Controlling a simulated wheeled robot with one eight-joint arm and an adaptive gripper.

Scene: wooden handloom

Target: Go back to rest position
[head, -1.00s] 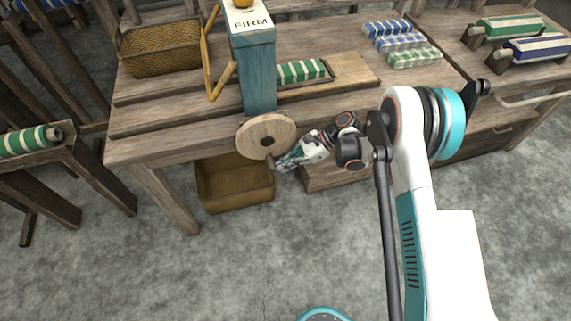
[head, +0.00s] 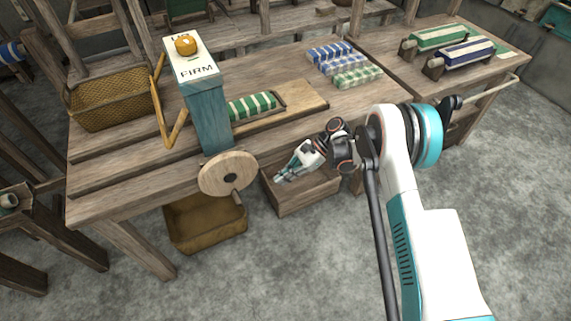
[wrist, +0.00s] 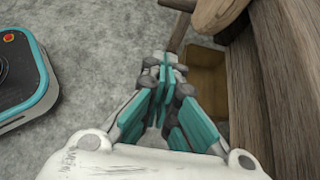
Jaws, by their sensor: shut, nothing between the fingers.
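My gripper (head: 283,178) is in front of the wooden workbench, to the right of the round wooden wheel and over the open wooden drawer or box, seen from the head. In the wrist view its teal fingers (wrist: 163,88) are together with nothing between them. The wooden wheel (head: 228,173) with a short peg handle sits on the front of the teal post (head: 206,113), which has a white top marked FIRM and an orange knob. My gripper is apart from the wheel.
A mustard bin (head: 206,222) stands on the floor under the wheel. A wooden box (head: 303,193) is beneath my gripper. A wicker basket (head: 110,98), a green striped roll (head: 251,106) and folded striped cloths (head: 345,66) lie on the bench. Grey floor in front is clear.

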